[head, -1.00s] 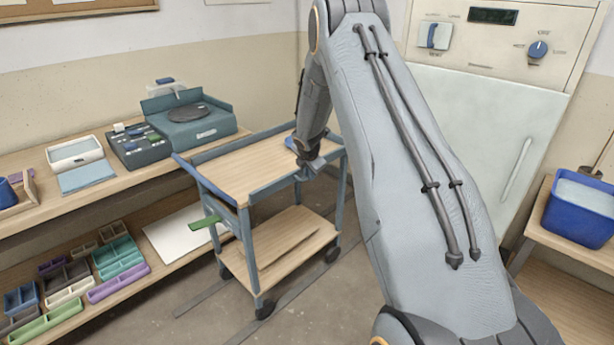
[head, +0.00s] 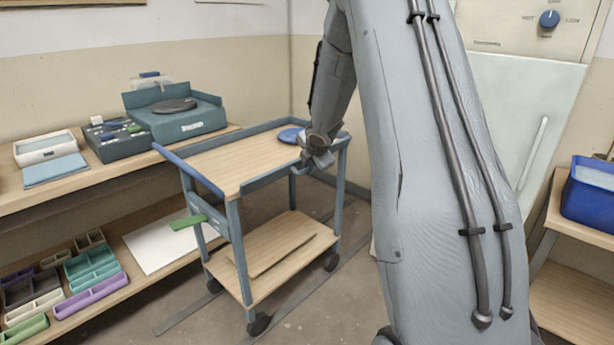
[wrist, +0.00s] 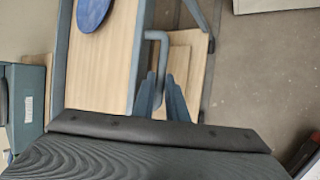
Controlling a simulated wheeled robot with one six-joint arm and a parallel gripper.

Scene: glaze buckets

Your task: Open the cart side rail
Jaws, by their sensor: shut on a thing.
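The cart (head: 258,158) has a wooden top, blue-grey frame and side rails. Its near side rail (head: 262,180) runs along the top's front edge and stands up from it; it also shows in the wrist view (wrist: 136,50) as a strip beside the wood. A bent bar handle (wrist: 161,52) sticks out from this rail. My gripper (head: 312,163) is at the rail's right part. In the wrist view my gripper (wrist: 161,98) has its two fingers on either side of the handle, shut on it. The fingertips' contact is partly hidden in the head view.
A blue round disc (head: 290,135) lies on the cart top near my gripper. A workbench (head: 60,195) with a teal wheel device (head: 178,112) stands left. A blue tub (head: 590,195) is at right. Floor in front is open.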

